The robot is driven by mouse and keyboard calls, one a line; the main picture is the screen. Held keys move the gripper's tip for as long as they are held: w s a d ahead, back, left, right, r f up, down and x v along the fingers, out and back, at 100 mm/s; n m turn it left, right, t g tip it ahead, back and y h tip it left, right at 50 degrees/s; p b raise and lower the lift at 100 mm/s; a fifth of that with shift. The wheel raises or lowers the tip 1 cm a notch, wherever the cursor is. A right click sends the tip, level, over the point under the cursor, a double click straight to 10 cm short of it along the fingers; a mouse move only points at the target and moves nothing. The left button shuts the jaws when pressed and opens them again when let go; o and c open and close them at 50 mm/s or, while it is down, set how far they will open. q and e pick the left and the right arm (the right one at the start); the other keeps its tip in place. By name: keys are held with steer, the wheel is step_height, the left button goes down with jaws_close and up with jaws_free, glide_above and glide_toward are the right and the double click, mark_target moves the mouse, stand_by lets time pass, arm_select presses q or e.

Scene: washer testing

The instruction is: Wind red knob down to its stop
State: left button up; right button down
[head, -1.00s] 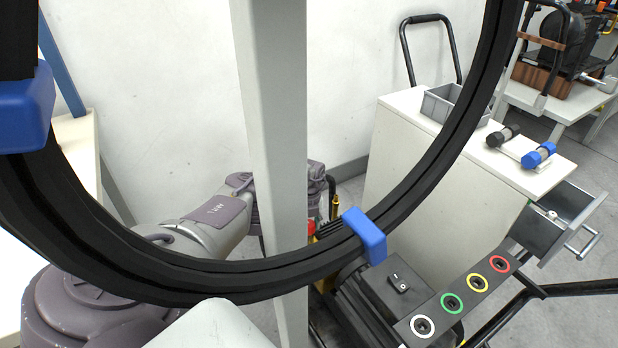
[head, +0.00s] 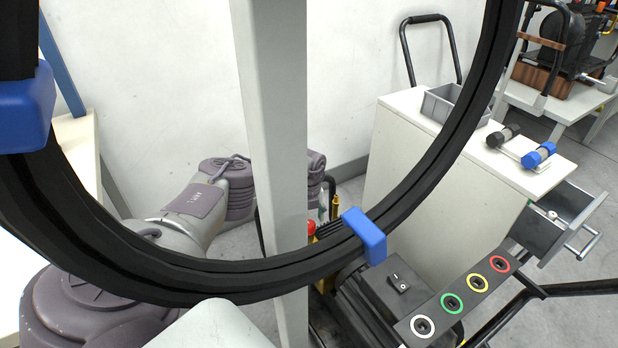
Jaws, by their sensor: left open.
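A small red knob (head: 311,228) shows just right of the grey upright post, low behind the large black ring. The post hides part of it, and its height above its stop cannot be read. My left arm comes in from the left behind the ring and passes behind the post. My left gripper (head: 314,207) is mostly hidden by the post; only a dark part shows just above the red knob. It is open. Whether it touches the knob cannot be told. My right gripper is out of view.
The black ring with blue clamps (head: 364,236) and the grey post (head: 275,120) stand in front of the arm. A black panel (head: 455,300) has several coloured-ring sockets. A white cabinet (head: 440,190) with a grey bin (head: 440,104) stands at right.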

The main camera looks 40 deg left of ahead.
arm_select(q)
step_height(320, 180, up, 9)
steer(key=shift+f, duration=0.15)
stand_by(0.7)
